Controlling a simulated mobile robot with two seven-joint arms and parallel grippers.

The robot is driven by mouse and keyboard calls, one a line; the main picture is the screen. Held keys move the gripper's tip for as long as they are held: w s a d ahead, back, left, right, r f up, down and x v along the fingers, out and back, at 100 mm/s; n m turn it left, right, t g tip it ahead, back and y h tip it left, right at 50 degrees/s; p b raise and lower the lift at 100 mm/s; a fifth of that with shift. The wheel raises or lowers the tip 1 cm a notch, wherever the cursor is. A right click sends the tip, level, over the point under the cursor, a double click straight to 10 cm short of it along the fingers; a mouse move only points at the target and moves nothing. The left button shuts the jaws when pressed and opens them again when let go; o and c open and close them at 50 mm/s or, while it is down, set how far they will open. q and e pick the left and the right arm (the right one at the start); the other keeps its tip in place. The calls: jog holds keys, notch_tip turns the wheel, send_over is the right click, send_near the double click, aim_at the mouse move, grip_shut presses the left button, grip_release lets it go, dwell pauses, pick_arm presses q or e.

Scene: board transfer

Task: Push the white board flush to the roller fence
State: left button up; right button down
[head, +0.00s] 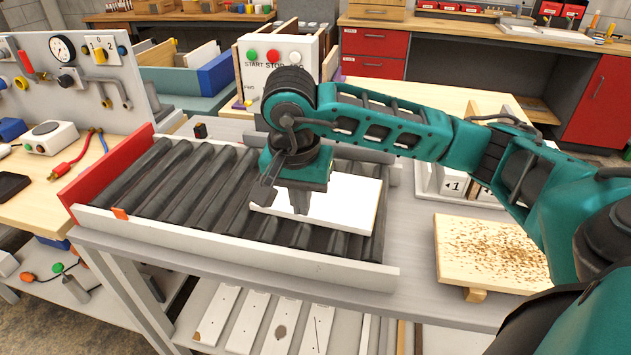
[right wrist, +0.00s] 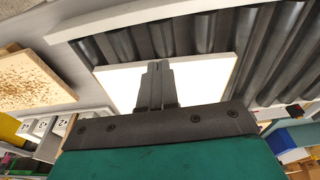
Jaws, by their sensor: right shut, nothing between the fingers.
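The white board (head: 350,205) lies flat on the dark rollers (head: 180,190), toward the right end of the roller bed. The red end plate (head: 105,168), which looks like the fence, stands at the far left end, with a wide stretch of bare rollers between it and the board. My right gripper (head: 300,205) points down over the left part of the board, shut and empty. In the right wrist view its closed fingers (right wrist: 158,66) overlap the board (right wrist: 205,82). I cannot tell whether the fingertips touch it. My left gripper is not in view.
White rails (head: 230,243) run along the bed; the front one carries an orange mark (head: 120,214). A small black block (head: 200,130) is at the rear rail. A speckled wooden board (head: 490,252) lies to the right. A control box (head: 275,60) stands behind.

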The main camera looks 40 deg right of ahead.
aim_at(315, 196)
jog(key=shift+w+d+f, duration=0.15)
jog(key=shift+f, duration=0.6)
jog(key=shift+w+d+f, duration=0.1)
jog(key=shift+d+f, duration=0.05)
jog(key=shift+f, duration=0.6)
jog(key=shift+w+d+f+b, duration=0.15)
jog(key=shift+f+b, duration=0.4)
jog(key=shift+f, duration=0.1)
jog(key=shift+w+d+f+b, duration=0.1)
jog(key=shift+f+b, duration=0.4)
jog(key=shift+f, duration=0.1)
jog(key=shift+w+d+b, duration=0.8)
jog(key=shift+w+d, duration=0.7)
jog(key=shift+d, duration=0.25)
jog(key=shift+w+d+b, duration=0.45)
jog(key=shift+w+d, duration=0.6)
jog(key=shift+d, duration=0.2)
jog(key=shift+r, duration=0.1)
